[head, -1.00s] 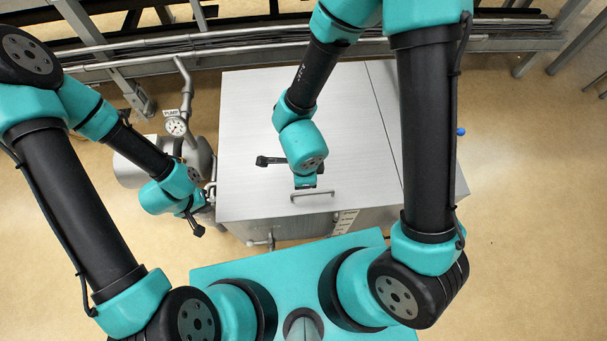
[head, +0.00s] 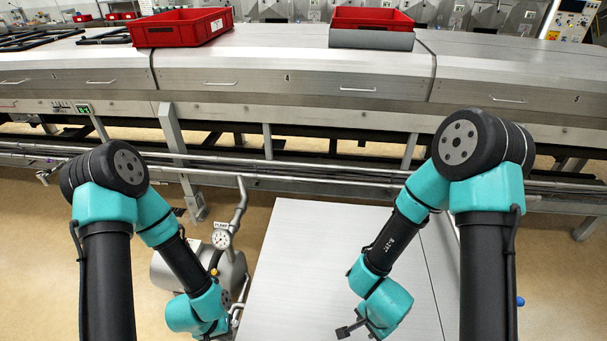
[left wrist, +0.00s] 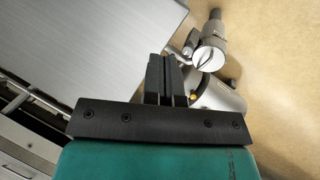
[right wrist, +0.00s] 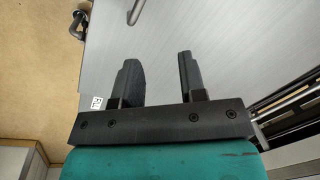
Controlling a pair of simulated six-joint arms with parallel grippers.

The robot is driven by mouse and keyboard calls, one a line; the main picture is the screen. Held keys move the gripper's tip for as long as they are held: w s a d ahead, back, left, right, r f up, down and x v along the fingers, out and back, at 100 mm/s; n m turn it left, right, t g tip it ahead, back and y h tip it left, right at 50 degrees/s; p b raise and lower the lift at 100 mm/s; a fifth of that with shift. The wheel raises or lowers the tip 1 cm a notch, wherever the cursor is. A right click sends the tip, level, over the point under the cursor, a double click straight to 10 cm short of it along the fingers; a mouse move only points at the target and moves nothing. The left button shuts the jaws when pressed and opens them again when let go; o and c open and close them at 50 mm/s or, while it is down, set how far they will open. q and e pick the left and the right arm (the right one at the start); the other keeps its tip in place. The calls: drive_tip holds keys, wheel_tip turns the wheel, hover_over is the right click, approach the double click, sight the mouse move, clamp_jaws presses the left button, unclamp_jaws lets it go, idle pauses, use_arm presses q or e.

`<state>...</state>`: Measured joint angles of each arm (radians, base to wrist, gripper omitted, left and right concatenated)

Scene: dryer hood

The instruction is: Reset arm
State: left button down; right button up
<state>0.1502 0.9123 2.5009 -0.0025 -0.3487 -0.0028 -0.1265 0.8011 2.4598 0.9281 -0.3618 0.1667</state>
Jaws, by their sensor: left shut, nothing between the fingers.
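My left gripper (left wrist: 166,78) is shut with its two dark fingers together and nothing between them. It hangs beside the left side of the grey metal cabinet (head: 310,250), near the pump pipework. In the head view its fingers are cut off or hidden at the bottom edge. My right gripper (right wrist: 157,80) is open and empty, its fingers wide apart over the cabinet's flat top. In the head view it shows low at the right of centre (head: 362,328), partly cut off by the bottom edge.
A pump with a round gauge (head: 221,239) and pipes stands left of the cabinet. The long metal dryer hood (head: 290,85) runs across the back. Two red crates (head: 181,29) (head: 371,20) rest on it. Metal rails (head: 300,168) run below the hood. Tan floor is open at both sides.

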drive_tip(key=d+f+n, duration=0.1)
drive_tip(key=f+n, duration=0.1)
drive_tip(key=d+f+n+y, duration=0.1)
drive_tip(key=d+f+n, duration=0.1)
drive_tip(key=n, duration=0.1)
drive_tip(key=d+f+n+y, duration=0.1)
drive_tip(key=f+n, duration=0.1)
drive_tip(key=shift+w+d+f+n+g, duration=0.15)
drive_tip(key=shift+d+n+g, duration=0.15)
drive_tip(key=shift+n, duration=0.1)
drive_tip(key=shift+d+f+n+y, duration=0.15)
drive_tip(key=shift+f+n+y, duration=0.35)
drive_tip(key=shift+n, duration=0.3)
